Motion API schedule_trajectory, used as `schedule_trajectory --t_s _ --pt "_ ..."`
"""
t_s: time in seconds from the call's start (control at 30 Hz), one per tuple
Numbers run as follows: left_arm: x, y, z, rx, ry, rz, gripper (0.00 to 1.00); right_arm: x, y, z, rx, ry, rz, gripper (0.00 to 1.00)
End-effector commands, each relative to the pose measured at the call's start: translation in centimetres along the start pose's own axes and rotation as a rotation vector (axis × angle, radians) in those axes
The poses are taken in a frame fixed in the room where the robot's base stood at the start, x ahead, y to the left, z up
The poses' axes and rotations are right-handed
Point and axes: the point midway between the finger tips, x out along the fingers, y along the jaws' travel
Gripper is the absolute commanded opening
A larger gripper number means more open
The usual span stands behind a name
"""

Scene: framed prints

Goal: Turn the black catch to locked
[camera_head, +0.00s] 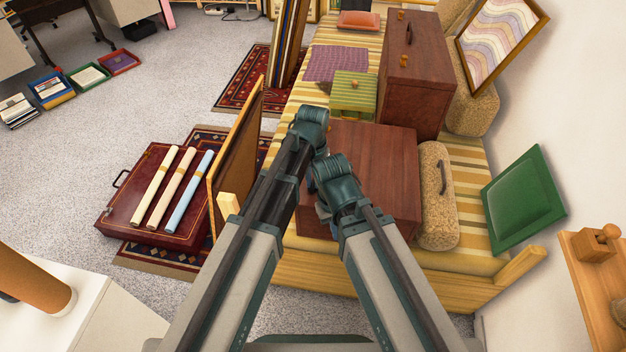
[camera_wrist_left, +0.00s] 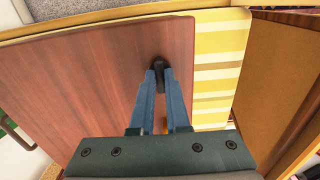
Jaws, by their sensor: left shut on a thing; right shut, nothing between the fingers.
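The brown wooden case (camera_head: 378,158) lies flat on the striped bench, under my arms in the head view. In the left wrist view its reddish-brown face (camera_wrist_left: 100,70) fills the left and middle. The small black catch (camera_wrist_left: 158,62) sits near the face's right edge there. My left gripper (camera_wrist_left: 159,76) is shut on the catch, its blue fingers close together around it. The catch's markings and exact angle cannot be read. In the head view the catch and left fingertips are hidden by my arms. My right gripper (camera_head: 324,210) is shut and empty over the case, mostly hidden by its wrist.
A tan cork-like case (camera_head: 436,205) lies right of the brown case. A taller brown case (camera_head: 413,85) and a green striped box (camera_head: 352,95) stand behind. A framed panel (camera_head: 232,140) leans on the bench's left side. A green frame (camera_head: 523,200) is at right.

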Motion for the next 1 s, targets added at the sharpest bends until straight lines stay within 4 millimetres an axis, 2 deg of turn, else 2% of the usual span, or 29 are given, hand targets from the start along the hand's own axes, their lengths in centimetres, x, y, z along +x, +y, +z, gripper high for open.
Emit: schedule_trajectory --t_s 0.27,0.3,0.43,0.77,1.0 --pt "0.0 0.0 0.0 0.002 0.000 0.000 0.00 0.0 0.0 0.0 0.000 0.000 0.000 0.00" --pt "0.0 0.0 0.0 0.002 0.000 0.000 0.21 0.0 0.0 0.0 0.000 0.000 0.000 0.00" --pt "0.0 0.0 0.0 0.001 0.000 0.000 0.44 0.0 0.0 0.0 0.000 0.000 0.000 0.00" --pt "-0.1 0.0 0.0 0.000 0.000 0.000 0.44 -0.1 0.0 0.0 0.000 0.000 0.000 0.00" --pt "-1.4 0.0 0.0 0.000 0.000 0.000 0.44 -1.4 0.1 0.1 0.000 0.000 0.000 0.00"
